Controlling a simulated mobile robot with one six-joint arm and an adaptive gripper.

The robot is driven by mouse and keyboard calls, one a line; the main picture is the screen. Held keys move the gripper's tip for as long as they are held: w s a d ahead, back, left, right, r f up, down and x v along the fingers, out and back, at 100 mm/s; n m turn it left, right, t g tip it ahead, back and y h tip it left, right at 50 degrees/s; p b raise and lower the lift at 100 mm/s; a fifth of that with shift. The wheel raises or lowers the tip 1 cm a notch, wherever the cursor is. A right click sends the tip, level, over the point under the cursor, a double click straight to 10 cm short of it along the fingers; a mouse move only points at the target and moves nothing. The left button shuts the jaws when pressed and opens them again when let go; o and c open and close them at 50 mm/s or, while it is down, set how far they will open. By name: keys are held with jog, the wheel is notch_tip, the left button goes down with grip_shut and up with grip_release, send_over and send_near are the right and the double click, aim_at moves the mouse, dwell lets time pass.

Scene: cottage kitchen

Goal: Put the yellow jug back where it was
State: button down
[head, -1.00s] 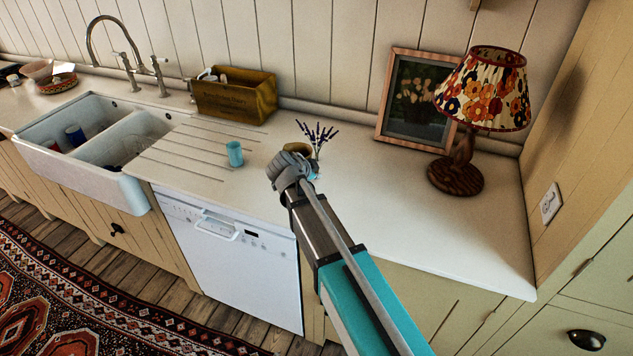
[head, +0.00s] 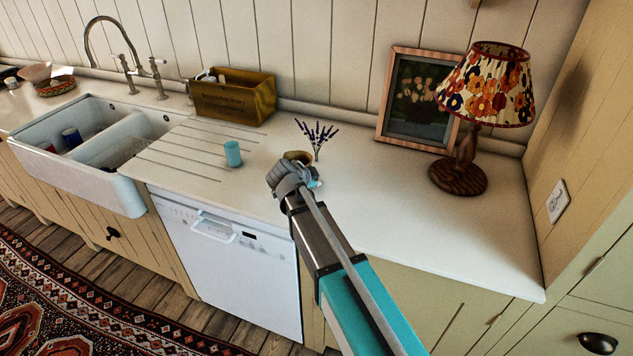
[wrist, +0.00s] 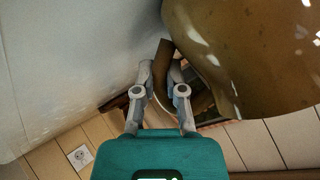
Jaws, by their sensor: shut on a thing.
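The yellow jug (wrist: 250,50) is a glossy brownish-yellow vessel filling the upper right of the wrist view. My gripper (wrist: 164,76) is shut on its handle (wrist: 166,50). In the head view my gripper (head: 290,180) covers most of the jug, and only its yellow-brown upper part (head: 298,156) shows above the fingers. The jug is over the white worktop, to the right of the grooved drainer. I cannot tell whether its base touches the worktop.
Lavender sprigs (head: 317,136) stand close behind the jug, their holder mostly hidden. A light-blue cup (head: 233,154) stands to the left. A wooden box (head: 234,100), a framed picture (head: 417,100) and a lamp (head: 460,178) stand at the back. The worktop (head: 400,220) is clear at the right.

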jog(key=c, duration=0.7)
grip_release()
jog(key=shift+r, duration=0.1)
jog(key=shift+p+v, duration=3.75)
jog(key=shift+v, duration=2.25)
